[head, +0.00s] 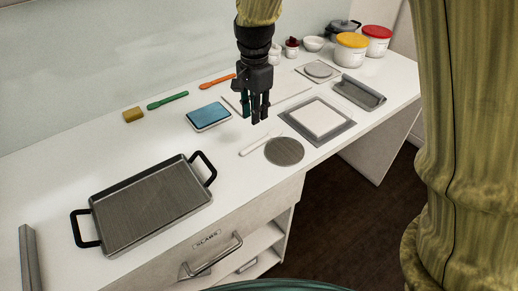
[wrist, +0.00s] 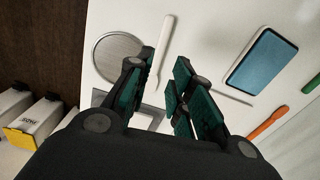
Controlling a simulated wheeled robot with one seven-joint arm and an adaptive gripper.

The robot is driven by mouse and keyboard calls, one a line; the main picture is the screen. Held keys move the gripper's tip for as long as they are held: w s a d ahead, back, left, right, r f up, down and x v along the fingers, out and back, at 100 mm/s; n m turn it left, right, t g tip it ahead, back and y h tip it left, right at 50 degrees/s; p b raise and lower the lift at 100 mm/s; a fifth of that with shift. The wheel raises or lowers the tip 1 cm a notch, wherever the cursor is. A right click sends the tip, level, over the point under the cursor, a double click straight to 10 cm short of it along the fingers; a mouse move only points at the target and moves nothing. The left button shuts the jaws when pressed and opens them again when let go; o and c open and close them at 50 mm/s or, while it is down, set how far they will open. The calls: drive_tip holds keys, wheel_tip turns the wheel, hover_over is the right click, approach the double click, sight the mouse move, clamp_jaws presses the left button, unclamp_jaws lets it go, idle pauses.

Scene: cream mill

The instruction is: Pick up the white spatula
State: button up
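The white spatula (head: 258,143) lies flat on the white counter, beside a round grey disc. It also shows in the wrist view (wrist: 167,38), where it runs down into the gap between my fingertips. My gripper (head: 257,117) points down above the counter, just behind the spatula in the head view. In the wrist view my gripper (wrist: 164,58) has its two fingers apart with nothing held between them.
The round grey disc (head: 284,151) lies right beside the spatula. A grey tray with a white square slab (head: 320,117) is to the right, and a blue-topped tablet-like block (head: 208,115) to the left. A large black-handled pan (head: 150,203) stands at front left. The counter's front edge is close.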

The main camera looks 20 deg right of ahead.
hover_over(254, 145)
drive_tip(key=f, duration=0.6)
drive_tip(key=shift+d+f, duration=0.2)
drive_tip(key=shift+f, duration=0.05)
drive_tip(key=shift+a+f+p, duration=0.1)
drive_tip(key=shift+f+p, duration=0.35)
drive_tip(key=shift+f, duration=0.25)
drive_tip(key=shift+a+f+p, duration=0.15)
drive_tip(key=shift+f+p, duration=0.25)
drive_tip(key=shift+f, duration=1.6)
clamp_jaws()
